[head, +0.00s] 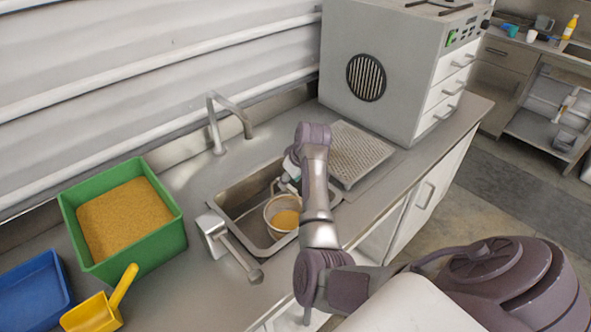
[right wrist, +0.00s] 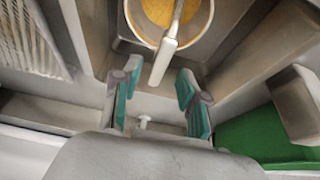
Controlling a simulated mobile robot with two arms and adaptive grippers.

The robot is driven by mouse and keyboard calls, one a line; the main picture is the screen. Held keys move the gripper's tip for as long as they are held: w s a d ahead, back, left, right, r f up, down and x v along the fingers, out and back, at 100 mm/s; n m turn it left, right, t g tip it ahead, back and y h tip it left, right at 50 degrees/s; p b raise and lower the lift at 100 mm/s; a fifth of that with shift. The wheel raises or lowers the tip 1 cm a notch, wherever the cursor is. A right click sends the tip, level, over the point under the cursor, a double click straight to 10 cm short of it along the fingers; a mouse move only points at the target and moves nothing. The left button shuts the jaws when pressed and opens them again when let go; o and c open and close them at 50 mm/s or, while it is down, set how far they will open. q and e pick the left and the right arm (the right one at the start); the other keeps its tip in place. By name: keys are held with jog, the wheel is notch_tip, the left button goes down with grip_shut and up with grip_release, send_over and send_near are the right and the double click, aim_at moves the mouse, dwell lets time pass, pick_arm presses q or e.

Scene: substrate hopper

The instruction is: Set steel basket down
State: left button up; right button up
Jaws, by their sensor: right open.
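The steel basket (head: 271,213) is a round, light-rimmed vessel with yellow-orange grain inside. It appears upright in the sink basin (head: 228,208); its underside is hidden. In the right wrist view the basket (right wrist: 205,38) is at the top, with its pale handle (right wrist: 163,60) pointing down between my fingers. My right gripper (head: 287,176) reaches down into the sink beside the basket, partly hidden by its arm. Its teal fingers (right wrist: 157,84) are spread on either side of the handle end, with gaps visible. My left gripper is not in view.
A faucet (head: 214,130) stands behind the sink, and a metal lever-like fixture (head: 228,242) at its front left. A green bin (head: 160,235) of grain, a yellow scoop (head: 95,314) and a blue tray (head: 32,295) are left. A perforated drainboard (head: 352,155) and grey machine (head: 385,60) are right.

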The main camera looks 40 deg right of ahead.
jog(key=v, duration=0.8)
jog(key=shift+b, duration=0.35)
